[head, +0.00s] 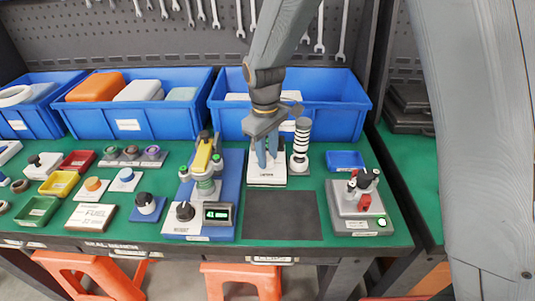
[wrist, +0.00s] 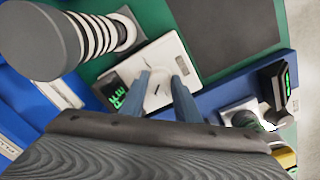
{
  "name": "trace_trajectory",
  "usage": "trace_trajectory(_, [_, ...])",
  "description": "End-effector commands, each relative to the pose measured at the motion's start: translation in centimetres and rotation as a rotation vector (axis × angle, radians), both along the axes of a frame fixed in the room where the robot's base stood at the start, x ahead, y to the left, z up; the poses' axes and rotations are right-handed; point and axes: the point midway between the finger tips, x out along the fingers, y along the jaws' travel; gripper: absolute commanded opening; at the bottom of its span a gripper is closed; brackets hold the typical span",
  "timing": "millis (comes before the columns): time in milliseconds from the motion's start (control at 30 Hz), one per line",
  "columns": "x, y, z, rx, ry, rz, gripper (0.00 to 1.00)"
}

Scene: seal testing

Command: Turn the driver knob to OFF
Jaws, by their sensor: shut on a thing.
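My gripper (head: 267,163) points down onto a white box (head: 267,181) at the back middle of the green bench. The box has a small label at its front that I cannot read for certain. In the wrist view my two blue-grey fingers (wrist: 160,85) reach down to the white top face (wrist: 178,51) of this box, one on either side of a small pale knob (wrist: 157,88) with a dark mark. The fingers are shut on this knob, which they partly hide. A green-lit display (wrist: 117,94) is beside it. I cannot read the knob's setting.
A striped black-and-white cylinder (head: 301,146) stands close to the right of the box. A blue fixture (head: 228,190) with a yellow lever is on the left. A dark mat (head: 281,215) lies clear in front. A grey switch unit (head: 360,208) stands at right, blue bins (head: 335,118) behind.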

Motion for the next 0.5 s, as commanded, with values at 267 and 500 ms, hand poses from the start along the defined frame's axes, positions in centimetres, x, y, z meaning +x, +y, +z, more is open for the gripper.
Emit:
trace_trajectory(267, [0.18, 0.10, 0.16, 0.003, -0.005, -0.001, 0.44])
trace_trajectory(500, [0.09, 0.06, 0.08, 0.002, -0.003, -0.001, 0.48])
